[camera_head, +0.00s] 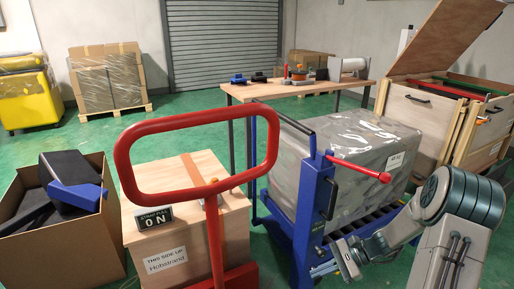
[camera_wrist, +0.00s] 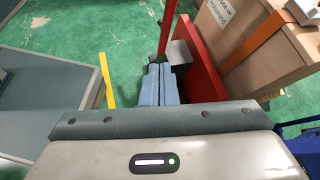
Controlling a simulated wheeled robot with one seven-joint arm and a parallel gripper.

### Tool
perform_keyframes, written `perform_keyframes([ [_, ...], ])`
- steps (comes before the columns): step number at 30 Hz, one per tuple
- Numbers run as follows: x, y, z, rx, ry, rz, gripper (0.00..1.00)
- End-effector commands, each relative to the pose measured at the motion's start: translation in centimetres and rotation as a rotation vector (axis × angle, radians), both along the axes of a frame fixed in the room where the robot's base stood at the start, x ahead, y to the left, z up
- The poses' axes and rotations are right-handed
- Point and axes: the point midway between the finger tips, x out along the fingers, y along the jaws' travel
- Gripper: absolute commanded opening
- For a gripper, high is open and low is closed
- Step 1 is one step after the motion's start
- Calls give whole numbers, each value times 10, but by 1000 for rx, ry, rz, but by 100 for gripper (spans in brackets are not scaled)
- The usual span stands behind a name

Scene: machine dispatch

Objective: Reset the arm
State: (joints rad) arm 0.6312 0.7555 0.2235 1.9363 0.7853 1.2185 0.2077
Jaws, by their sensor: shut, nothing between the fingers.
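My arm folds in from the lower right of the head view, and my gripper (camera_head: 322,269) is low, in front of the blue roller cart (camera_head: 318,190). In the wrist view, my gripper (camera_wrist: 159,72) shows two blue-grey fingers pressed together with nothing between them. The fingers point toward the green floor and the base of a red frame (camera_wrist: 203,65). They look apart from the frame, though the gap is hard to judge.
A red hand-truck handle (camera_head: 200,118) stands before a wooden crate (camera_head: 190,225). An open cardboard box (camera_head: 65,250) is at left. A wrapped grey block (camera_head: 350,160) sits on the blue cart. A workbench (camera_head: 290,88) and open wooden crate (camera_head: 418,115) stand behind. Green floor (camera_head: 165,125) is clear mid-left.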

Motion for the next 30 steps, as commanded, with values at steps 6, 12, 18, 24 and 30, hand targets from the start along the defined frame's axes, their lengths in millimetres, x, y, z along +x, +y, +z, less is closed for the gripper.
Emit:
perform_keyframes([
  [6, -31, 20, 78, -224, -127, 219, 0],
  [12, -62, 31, 138, -411, -254, 400, 0],
  [18, -93, 37, 195, -587, -397, 568, 0],
  [24, -125, 39, 248, -750, -553, 722, 0],
  [30, -155, 37, 294, -895, -719, 858, 0],
])
